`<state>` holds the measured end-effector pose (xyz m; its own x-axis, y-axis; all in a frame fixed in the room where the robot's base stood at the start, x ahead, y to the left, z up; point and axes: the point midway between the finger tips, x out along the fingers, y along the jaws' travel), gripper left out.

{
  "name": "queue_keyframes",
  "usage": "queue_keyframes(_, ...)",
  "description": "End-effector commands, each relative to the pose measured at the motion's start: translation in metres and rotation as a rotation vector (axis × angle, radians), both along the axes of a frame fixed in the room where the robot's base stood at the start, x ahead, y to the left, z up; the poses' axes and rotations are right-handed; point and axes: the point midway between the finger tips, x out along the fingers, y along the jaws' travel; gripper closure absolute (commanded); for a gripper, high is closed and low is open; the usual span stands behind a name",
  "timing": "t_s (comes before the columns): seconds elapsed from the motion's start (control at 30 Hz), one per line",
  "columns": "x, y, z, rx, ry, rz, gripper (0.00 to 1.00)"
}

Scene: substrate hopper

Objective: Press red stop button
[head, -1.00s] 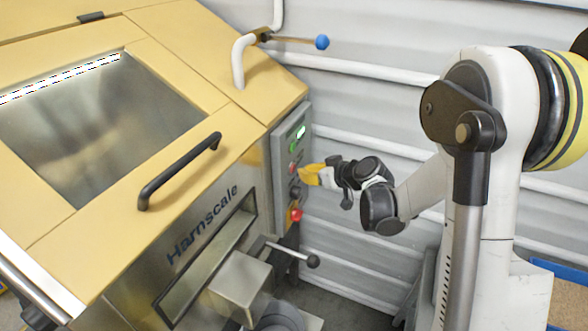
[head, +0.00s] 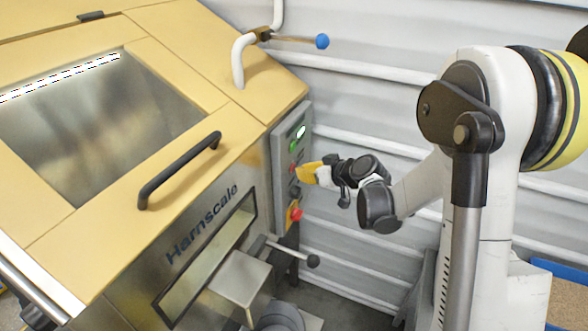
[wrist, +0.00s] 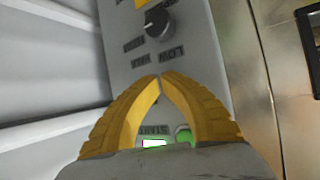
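The small red stop button (head: 292,168) is on the grey control panel (head: 278,180) at the machine's right side, below a green button (head: 295,147). My gripper (head: 300,172) is shut and empty, its yellow fingertips right beside the red button in the head view. I cannot tell whether they touch it. In the wrist view my gripper (wrist: 160,78) has its tips together over the panel, between the START label and the LOW/HIGH labels. The red button is not visible there; the fingers cover that area.
A black knob (wrist: 157,20) is on the panel close to the fingertips. A larger red mushroom button (head: 296,214) on a yellow base sits lower. A lever with a black ball (head: 313,261) sticks out below. The ribbed wall (head: 400,100) stands behind.

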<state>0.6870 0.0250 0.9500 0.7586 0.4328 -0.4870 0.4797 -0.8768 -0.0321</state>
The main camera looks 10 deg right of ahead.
Motion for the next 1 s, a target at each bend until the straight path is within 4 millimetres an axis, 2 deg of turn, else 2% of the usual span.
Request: queue_keyframes(1.0,0.0048,0.0063,0.0,0.0,0.0,-0.001,1.0)
